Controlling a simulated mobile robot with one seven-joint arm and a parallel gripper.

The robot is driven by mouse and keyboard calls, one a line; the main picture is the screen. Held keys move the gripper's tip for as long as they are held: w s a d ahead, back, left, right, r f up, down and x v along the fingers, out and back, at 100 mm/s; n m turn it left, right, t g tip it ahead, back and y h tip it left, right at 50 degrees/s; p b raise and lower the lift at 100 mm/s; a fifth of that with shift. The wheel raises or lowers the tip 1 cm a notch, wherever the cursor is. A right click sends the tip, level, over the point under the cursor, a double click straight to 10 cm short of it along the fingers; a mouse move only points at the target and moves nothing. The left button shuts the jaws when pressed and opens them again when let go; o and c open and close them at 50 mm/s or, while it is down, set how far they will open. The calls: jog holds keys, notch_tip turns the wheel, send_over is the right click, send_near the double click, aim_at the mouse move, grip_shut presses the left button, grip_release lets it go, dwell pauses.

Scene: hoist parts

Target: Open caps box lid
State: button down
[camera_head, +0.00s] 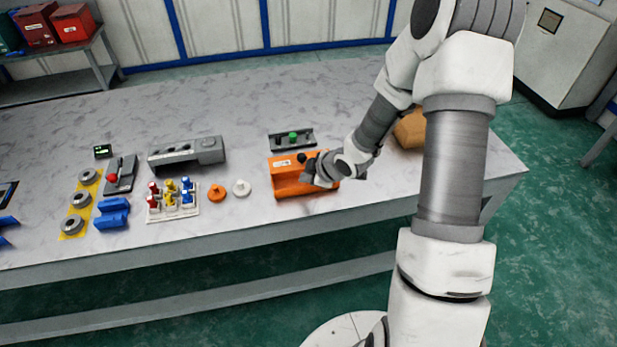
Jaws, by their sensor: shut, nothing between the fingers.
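The caps box is an orange box (290,184) on the grey table, right of the middle of its front part. A light label and a small dark knob (301,158) show on its top, and the lid looks closed. My gripper (309,172) is at the box's top right part, close to the knob. The fingers are small and dark here; they are shut with nothing between them. I cannot tell whether they touch the box.
A grey tray with a green button (293,138) lies behind the box. A cardboard-brown object (410,130) stands behind my arm. The back of the table is clear.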

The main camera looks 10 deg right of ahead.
jog(key=p+v, duration=0.3)
jog(key=v, duration=0.7)
jog(key=shift+s, duration=0.1)
